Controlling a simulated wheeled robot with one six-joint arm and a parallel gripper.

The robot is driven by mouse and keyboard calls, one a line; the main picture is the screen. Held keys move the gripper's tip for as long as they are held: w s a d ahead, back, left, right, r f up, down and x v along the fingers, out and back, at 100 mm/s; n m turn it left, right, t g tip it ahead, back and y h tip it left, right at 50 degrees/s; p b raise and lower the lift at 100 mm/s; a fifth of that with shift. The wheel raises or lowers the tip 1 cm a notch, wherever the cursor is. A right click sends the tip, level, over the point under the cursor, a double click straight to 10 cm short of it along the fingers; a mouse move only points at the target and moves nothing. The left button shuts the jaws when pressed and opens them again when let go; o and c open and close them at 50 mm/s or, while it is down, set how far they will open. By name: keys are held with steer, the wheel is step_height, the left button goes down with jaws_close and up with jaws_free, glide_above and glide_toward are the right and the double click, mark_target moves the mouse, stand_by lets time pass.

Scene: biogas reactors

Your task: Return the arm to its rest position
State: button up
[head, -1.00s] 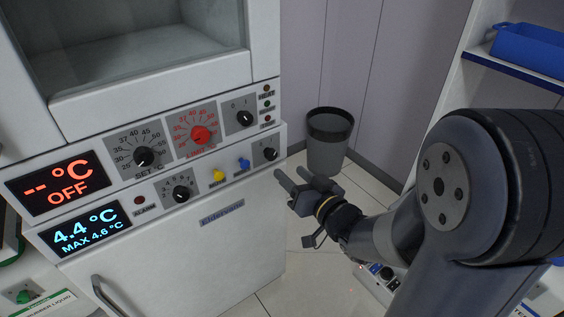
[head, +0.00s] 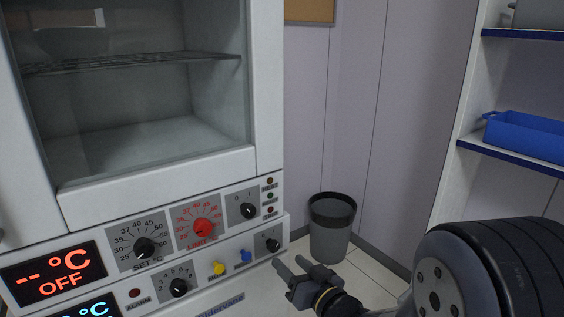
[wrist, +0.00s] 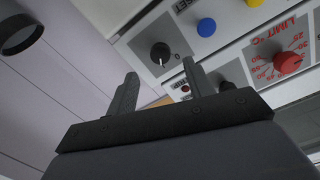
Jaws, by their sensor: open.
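My gripper (head: 292,272) is in the lower middle of the head view, in front of the right side of the incubator's control panel. Its two fingers are apart with nothing between them. In the wrist view the open gripper (wrist: 158,88) points toward the panel's knobs, and no finger clearly touches one. My arm runs from the gripper to the lower right of the head view. The incubator (head: 160,195) stands at left with a glass-fronted chamber above the panel. Its upper display (head: 55,275) reads "-- °C OFF".
Black knobs (head: 144,248), a red limit knob (head: 203,227), and yellow (head: 219,268) and blue (head: 246,256) buttons are on the panel. A grey bin (head: 331,228) stands on the floor in the corner behind the gripper. Shelves with a blue tray (head: 525,137) are at right.

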mark_target(275, 248)
steer(key=x, duration=0.6)
steer(key=shift+w+a+b, duration=0.2)
steer(key=shift+w+b, duration=0.05)
steer(key=shift+b, duration=0.1)
steer(key=shift+s, duration=0.1)
steer(key=shift+d, duration=0.1)
